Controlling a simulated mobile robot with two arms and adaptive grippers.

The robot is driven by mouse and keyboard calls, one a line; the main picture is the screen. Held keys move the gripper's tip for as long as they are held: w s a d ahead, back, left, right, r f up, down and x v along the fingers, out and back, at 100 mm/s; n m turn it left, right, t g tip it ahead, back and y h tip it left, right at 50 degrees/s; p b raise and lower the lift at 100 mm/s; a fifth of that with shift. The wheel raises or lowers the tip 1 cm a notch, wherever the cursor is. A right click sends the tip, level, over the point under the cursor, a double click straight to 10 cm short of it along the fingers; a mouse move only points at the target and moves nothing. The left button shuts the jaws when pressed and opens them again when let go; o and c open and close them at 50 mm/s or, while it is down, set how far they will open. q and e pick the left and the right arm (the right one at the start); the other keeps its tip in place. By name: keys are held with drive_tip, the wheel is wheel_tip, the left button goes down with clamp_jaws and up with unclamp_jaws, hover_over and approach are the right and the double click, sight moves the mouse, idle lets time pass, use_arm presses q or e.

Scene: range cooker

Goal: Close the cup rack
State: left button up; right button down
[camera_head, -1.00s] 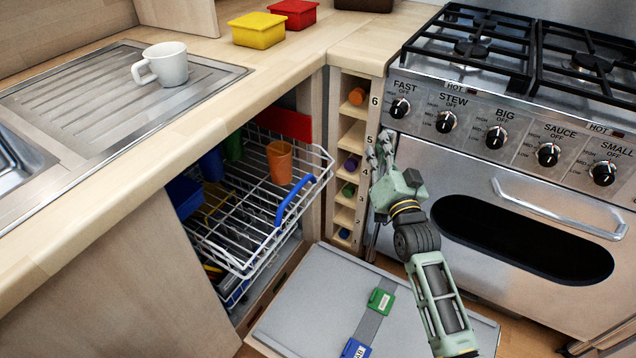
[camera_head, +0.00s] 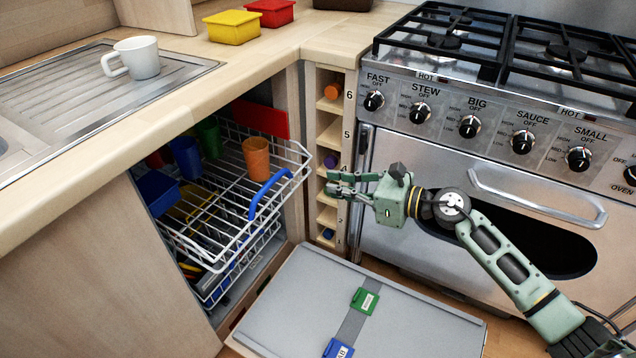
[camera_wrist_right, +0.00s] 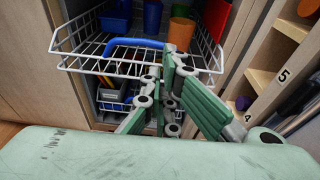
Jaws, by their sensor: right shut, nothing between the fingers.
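The cup rack (camera_head: 215,200) is a white wire rack pulled partway out of the dishwasher under the counter. It has a blue handle (camera_head: 268,192) at its front and holds an orange cup (camera_head: 256,158), a green cup (camera_head: 208,137) and blue cups (camera_head: 186,157). My right gripper (camera_head: 334,184) is shut and empty, to the right of the rack, in front of the narrow bottle shelf. It points left, apart from the handle. In the right wrist view the rack and its blue handle (camera_wrist_right: 112,43) lie beyond the fingers (camera_wrist_right: 168,95). My left gripper is not in view.
The dishwasher door (camera_head: 310,290) lies open and low, with a green (camera_head: 364,301) and a blue dispenser piece on it. A lower rack (camera_head: 222,280) sits beneath the cup rack. The oven (camera_head: 480,190) stands close on the right. The counter (camera_head: 130,130) overhangs the rack.

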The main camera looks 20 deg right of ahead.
approach(281, 175)
drive_tip(key=r+x, duration=0.1)
drive_tip(key=x, duration=0.2)
drive_tip(key=shift+w+a+f+b, duration=0.55)
drive_tip(key=shift+w+a+f, duration=0.4)
drive_tip(key=shift+w+a, duration=0.2)
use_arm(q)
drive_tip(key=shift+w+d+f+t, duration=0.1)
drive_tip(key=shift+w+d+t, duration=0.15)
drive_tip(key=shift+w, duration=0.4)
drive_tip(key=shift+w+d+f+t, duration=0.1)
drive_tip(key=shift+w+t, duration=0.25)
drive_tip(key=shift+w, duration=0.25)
use_arm(e)
drive_tip(key=shift+w+a, duration=0.15)
drive_tip(key=shift+a, duration=0.1)
